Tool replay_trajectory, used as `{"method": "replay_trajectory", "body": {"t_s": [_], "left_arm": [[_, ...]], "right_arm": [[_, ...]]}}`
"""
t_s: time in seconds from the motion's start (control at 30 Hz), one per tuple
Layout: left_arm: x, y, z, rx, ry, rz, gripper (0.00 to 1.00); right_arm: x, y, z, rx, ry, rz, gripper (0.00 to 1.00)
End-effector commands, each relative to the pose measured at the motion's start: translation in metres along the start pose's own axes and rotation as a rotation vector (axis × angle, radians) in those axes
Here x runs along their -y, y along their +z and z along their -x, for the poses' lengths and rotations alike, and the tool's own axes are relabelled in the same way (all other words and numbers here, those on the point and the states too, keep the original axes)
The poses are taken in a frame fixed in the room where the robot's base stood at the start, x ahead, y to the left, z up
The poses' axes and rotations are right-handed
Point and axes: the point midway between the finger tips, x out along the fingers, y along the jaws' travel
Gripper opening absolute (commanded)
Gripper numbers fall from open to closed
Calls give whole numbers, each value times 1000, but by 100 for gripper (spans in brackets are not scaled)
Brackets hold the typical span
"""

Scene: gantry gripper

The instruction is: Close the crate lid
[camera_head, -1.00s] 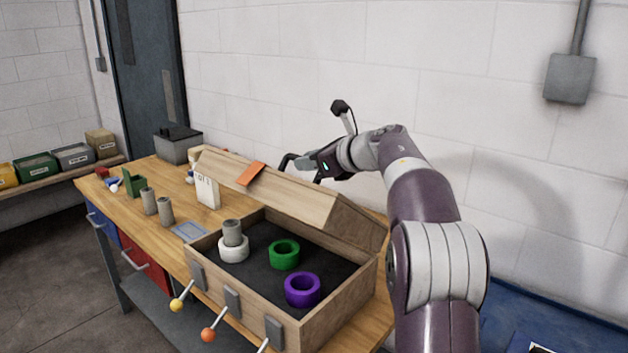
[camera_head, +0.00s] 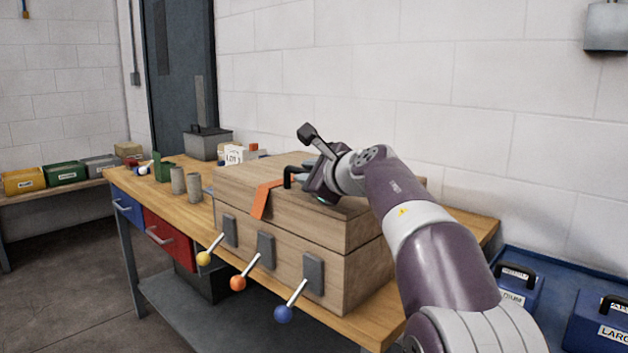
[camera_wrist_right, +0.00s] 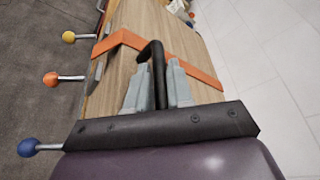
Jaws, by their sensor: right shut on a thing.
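The wooden crate (camera_head: 345,285) stands on the workbench. Its wooden lid (camera_head: 235,185) lies level on top, with only a thin seam between them and no clear gap. The lid hides the crate's inside. My right gripper (camera_head: 312,182) is over the lid's top, shut on the black lid handle (camera_head: 288,176). In the right wrist view its grey fingers (camera_wrist_right: 157,80) stand on both sides of the handle (camera_wrist_right: 155,55). An orange strap (camera_head: 264,198) bends over the lid's front edge. My left gripper is out of view.
Levers with yellow (camera_head: 204,258), orange (camera_head: 238,283) and blue (camera_head: 283,314) knobs stick out from the crate's front. Grey cylinders (camera_head: 186,182) and a white box (camera_head: 233,155) stand to the left. Blue cases (camera_head: 515,285) are at the right. A wall is behind.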

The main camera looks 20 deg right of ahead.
Motion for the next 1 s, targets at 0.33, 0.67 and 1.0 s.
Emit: {"method": "replay_trajectory", "body": {"t_s": [0.33, 0.67, 1.0], "left_arm": [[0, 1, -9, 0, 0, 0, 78], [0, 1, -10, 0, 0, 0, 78], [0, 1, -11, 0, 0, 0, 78]], "right_arm": [[-9, -4, -2, -3, -1, 21, 0], [-12, -6, -4, -6, 7, 18, 42], [-9, -5, 11, -4, -3, 19, 42]]}}
